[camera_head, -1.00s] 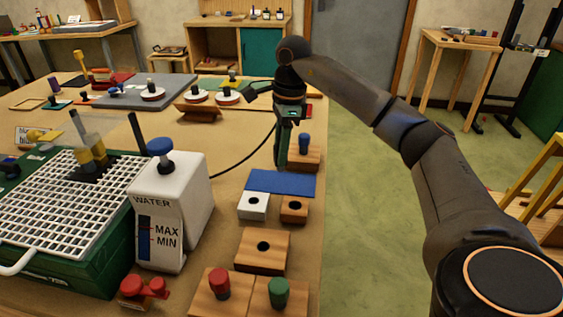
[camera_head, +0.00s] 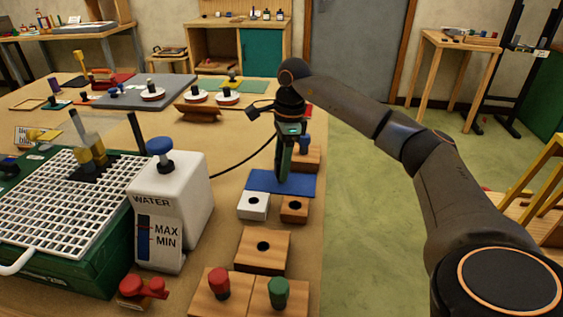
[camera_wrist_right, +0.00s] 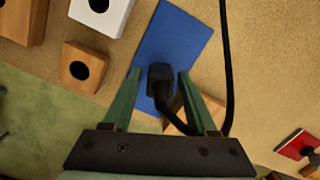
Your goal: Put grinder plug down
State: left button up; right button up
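The black grinder plug (camera_wrist_right: 160,75) shows in the right wrist view between the fingertips, over the blue pad (camera_wrist_right: 172,35), with its cord bending back toward the palm. My right gripper (camera_head: 283,180) is low over the blue pad (camera_head: 255,183) in the head view, fingers pointing down. In the wrist view the right gripper's fingers (camera_wrist_right: 159,80) stand apart, with narrow gaps on both sides of the plug. I cannot tell whether the plug touches the pad. The plug is hidden in the head view. My left gripper is not in view.
A white block (camera_head: 253,213) and a wooden block (camera_head: 294,216) with holes sit just in front of the pad. A wooden block with a blue knob (camera_head: 305,143) is behind. The black cable (camera_head: 240,165) runs left. The white water tank (camera_head: 172,200) stands left.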

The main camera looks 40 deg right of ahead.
jog(key=shift+o, duration=0.5)
jog(key=shift+r, duration=0.1)
notch_tip(320, 180, up, 12)
jog(key=d+p, duration=0.1)
jog(key=shift+s+p, duration=0.35)
jog(key=shift+p, duration=0.05)
